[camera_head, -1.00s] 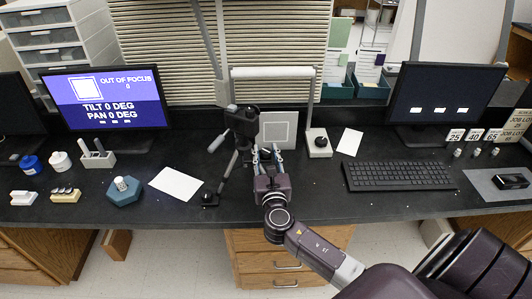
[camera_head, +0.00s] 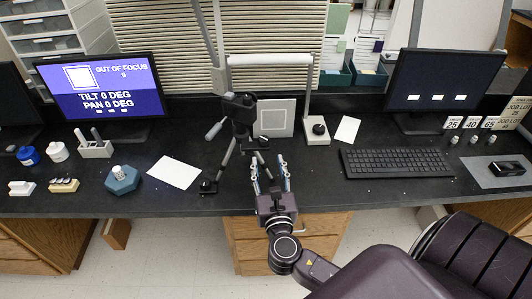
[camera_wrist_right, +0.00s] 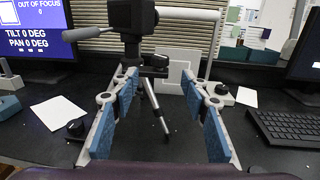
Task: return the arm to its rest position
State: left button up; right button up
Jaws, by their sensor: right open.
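My right gripper (camera_head: 270,178) is open and empty near the front edge of the black bench, below the camera tripod in the head view. Its two blue-padded fingers are apart; they also show in the right wrist view (camera_wrist_right: 162,110). The black camera (camera_head: 240,105) stands on its tripod (camera_head: 228,155) just beyond the fingers. In the right wrist view the tripod's legs show between the fingers, farther off, and I see nothing held. My left gripper is not in either view.
The left monitor (camera_head: 100,90) reads OUT OF FOCUS. A white card (camera_head: 174,172) lies left of the tripod. A framed target square (camera_head: 274,118) stands behind it. A keyboard (camera_head: 397,162) and dark monitor (camera_head: 446,80) are to the right. The bench front right of my gripper is clear.

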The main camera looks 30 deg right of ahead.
jog(key=shift+s+a, duration=0.35)
jog(key=shift+s, duration=0.3)
